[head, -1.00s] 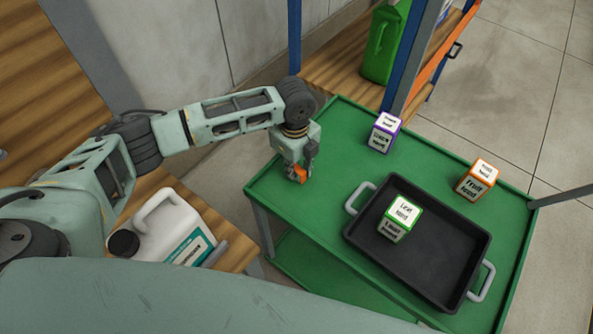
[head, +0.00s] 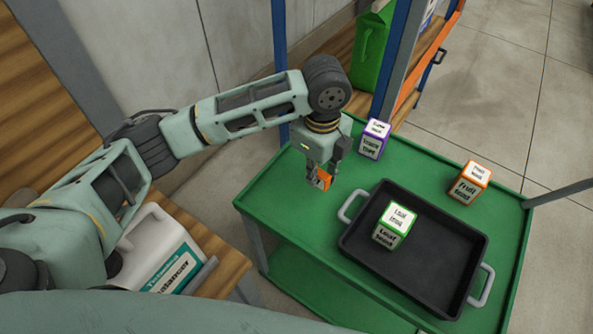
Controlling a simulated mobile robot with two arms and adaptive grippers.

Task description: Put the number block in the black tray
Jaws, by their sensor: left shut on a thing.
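My left gripper (head: 321,174) is shut on a small orange block (head: 323,181), held over the green cart top, left of the tray. The fingers hide part of it, and I cannot read a number on it. The black tray (head: 450,250) lies on the cart with a grey handle at each end. A white block with green edges, lettered "Leaf feed" (head: 394,226), stands inside it toward the left. My right gripper is not in view.
On the green cart (head: 290,215), a purple-edged block (head: 374,139) stands behind the tray, and an orange-edged "Fruit feed" block (head: 468,184) stands behind its right part. A blue shelf post (head: 398,60) rises at the back. Most of the tray floor is clear.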

